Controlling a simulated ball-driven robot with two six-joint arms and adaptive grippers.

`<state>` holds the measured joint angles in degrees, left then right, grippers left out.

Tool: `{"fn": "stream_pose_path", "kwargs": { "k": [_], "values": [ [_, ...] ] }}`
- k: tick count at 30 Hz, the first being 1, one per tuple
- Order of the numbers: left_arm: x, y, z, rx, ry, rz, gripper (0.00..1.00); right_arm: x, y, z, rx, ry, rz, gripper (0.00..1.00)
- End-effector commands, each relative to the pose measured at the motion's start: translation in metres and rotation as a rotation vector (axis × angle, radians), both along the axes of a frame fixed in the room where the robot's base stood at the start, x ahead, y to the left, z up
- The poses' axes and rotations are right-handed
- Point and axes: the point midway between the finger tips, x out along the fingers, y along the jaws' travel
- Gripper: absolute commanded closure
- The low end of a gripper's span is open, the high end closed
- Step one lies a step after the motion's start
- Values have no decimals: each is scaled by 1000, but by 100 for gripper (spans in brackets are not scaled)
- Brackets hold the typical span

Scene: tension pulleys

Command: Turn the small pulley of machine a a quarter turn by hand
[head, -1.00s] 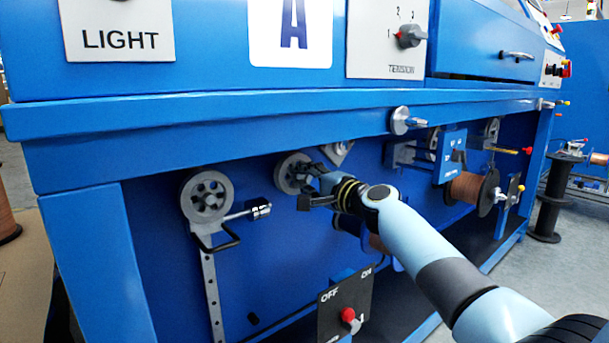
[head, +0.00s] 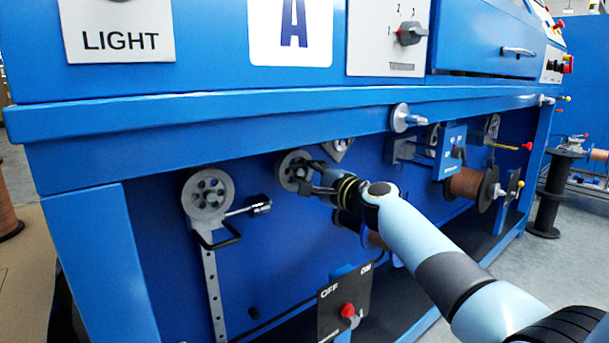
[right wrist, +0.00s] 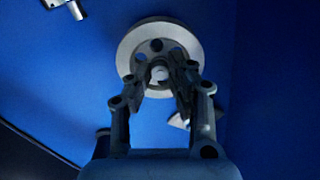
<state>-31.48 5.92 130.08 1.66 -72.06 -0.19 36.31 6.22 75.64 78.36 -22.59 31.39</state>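Machine a (head: 150,120) is the blue cabinet with the letter A. A small grey pulley (head: 290,167) with round holes is mounted on the blue panel under its ledge. My right gripper (head: 309,176) is in front of this pulley, with its fingers apart. In the right wrist view the pulley (right wrist: 130,48) faces me, and the two fingertips (right wrist: 160,74) stand on either side of its hub. A gap shows between them; I cannot tell whether they touch the pulley. The fingers hide its lower part. My left gripper is not in view.
Another grey pulley (head: 207,195) with a lever and a perforated bar is to the left. An OFF/ON switch plate (head: 330,305) stands below. A copper wire spool (head: 466,185) is to the right. The ledge (head: 250,130) juts out above my right gripper.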

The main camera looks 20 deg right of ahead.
Motion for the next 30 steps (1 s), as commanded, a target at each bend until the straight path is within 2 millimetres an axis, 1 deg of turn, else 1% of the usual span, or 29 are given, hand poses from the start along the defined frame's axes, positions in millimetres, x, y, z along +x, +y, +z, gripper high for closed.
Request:
{"fn": "stream_pose_path", "kwargs": {
  "k": [1,3,5,13,16,20,27,30],
  "values": [
    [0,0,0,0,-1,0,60,0,-1,-2,-2,3,-1,75],
    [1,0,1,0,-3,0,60,0,-1,-2,-2,2,-1,66],
    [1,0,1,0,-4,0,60,0,0,-1,-2,2,-1,59],
    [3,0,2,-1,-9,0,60,-1,-1,-1,-1,1,0,59],
    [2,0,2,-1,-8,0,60,-9,-4,-2,-4,1,-1,59],
    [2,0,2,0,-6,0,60,-31,-12,-2,-5,2,0,59],
    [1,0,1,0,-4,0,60,-82,-30,-2,-6,3,0,59],
    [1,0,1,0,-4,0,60,-97,-36,-2,-5,3,0,59]
  ]
}}
